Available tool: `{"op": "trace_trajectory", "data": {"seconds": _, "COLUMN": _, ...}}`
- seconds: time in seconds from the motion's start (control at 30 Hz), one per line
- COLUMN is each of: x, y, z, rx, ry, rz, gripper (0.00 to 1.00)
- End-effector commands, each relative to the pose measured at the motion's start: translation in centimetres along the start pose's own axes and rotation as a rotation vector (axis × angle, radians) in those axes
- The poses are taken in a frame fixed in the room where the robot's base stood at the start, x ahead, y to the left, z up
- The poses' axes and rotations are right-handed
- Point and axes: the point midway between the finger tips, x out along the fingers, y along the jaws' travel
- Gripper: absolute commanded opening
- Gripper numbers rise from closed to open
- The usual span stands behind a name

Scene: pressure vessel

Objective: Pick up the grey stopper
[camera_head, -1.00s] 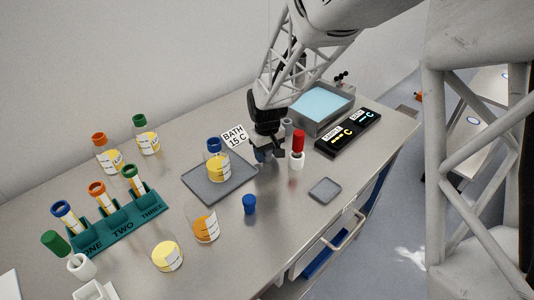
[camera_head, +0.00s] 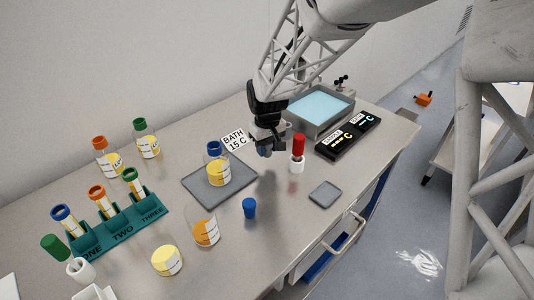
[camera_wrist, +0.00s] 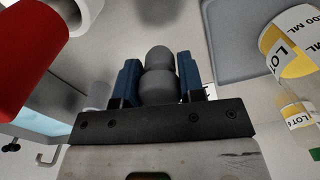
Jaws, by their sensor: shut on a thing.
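The grey stopper (camera_wrist: 159,75) shows in the wrist view as a dark grey, rounded, two-lobed piece between the blue fingers. My gripper (camera_wrist: 158,82) is shut on it, with one finger on each side. In the head view my gripper (camera_head: 266,149) points down just above the worktop, between the grey mat and the red-topped white holder. The stopper is hidden or too small to make out there.
A red-handled piece in a white holder (camera_head: 297,163) stands close to the right of my gripper. A blue-capped bottle (camera_head: 216,170) stands on the grey mat (camera_head: 203,197) at left. The water bath (camera_head: 319,108) and black display (camera_head: 347,137) lie behind right. A blue cap (camera_head: 249,208) lies in front.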

Motion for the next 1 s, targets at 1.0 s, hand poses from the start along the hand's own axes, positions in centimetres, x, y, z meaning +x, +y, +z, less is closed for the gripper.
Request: {"op": "trace_trajectory", "data": {"seconds": 1.0, "x": -1.1, "y": -3.7, "z": 14.1, "rx": 0.000, "ry": -0.004, "rz": -0.001, "gripper": 0.13}}
